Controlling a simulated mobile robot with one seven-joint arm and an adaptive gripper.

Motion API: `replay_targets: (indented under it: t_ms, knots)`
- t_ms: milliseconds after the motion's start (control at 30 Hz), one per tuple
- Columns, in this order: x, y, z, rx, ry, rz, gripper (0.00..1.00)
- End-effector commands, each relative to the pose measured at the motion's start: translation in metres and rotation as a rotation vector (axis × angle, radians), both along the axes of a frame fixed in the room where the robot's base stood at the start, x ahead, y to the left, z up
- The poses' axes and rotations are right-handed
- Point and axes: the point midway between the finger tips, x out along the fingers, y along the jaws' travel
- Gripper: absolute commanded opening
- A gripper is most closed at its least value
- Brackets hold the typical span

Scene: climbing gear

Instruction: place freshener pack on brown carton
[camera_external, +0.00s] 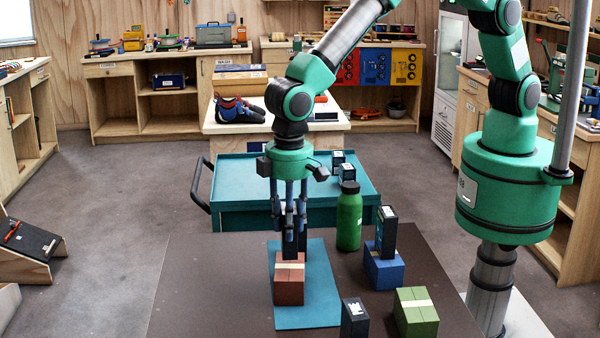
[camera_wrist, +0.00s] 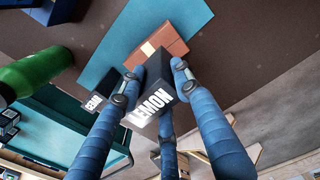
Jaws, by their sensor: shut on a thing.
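My gripper (camera_external: 290,232) is pointed down over the brown carton (camera_external: 289,288) and shut on a black freshener pack. In the wrist view the pack (camera_wrist: 153,100) stands between the fingers, with LEMON in white letters on it. The reddish-brown carton (camera_wrist: 166,40) with a pale tape strip shows just beyond the pack. The carton stands on a teal mat (camera_external: 318,290). The pack's lower end is at the carton's top; I cannot tell whether they touch. The fingers hide part of the pack in the outside view.
A green bottle (camera_external: 349,216) stands right of the mat. A blue carton (camera_external: 383,268) with a dark box (camera_external: 386,232) on it, a green carton (camera_external: 415,312) and another dark box (camera_external: 354,318) stand at the right. A teal cart (camera_external: 230,178) is behind. The table's left side is clear.

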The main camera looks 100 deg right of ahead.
Motion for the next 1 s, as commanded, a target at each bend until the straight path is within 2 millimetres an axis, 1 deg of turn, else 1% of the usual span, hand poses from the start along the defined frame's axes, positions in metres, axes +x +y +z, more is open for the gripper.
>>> replay_targets:
  t_ms: [167,267,500,600,1000]
  knots:
    - [0.0,0.0,0.0,0.0,0.0,0.0,0.04]
    - [0.0,0.0,-0.003,0.0,0.001,0.0,0.04]
    - [-0.001,-0.001,-0.028,-0.001,0.002,0.0,0.04]
    - [0.0,0.0,-0.034,0.0,0.0,0.0,0.04]
    - [-0.001,0.0,-0.037,0.0,0.0,0.0,0.04]
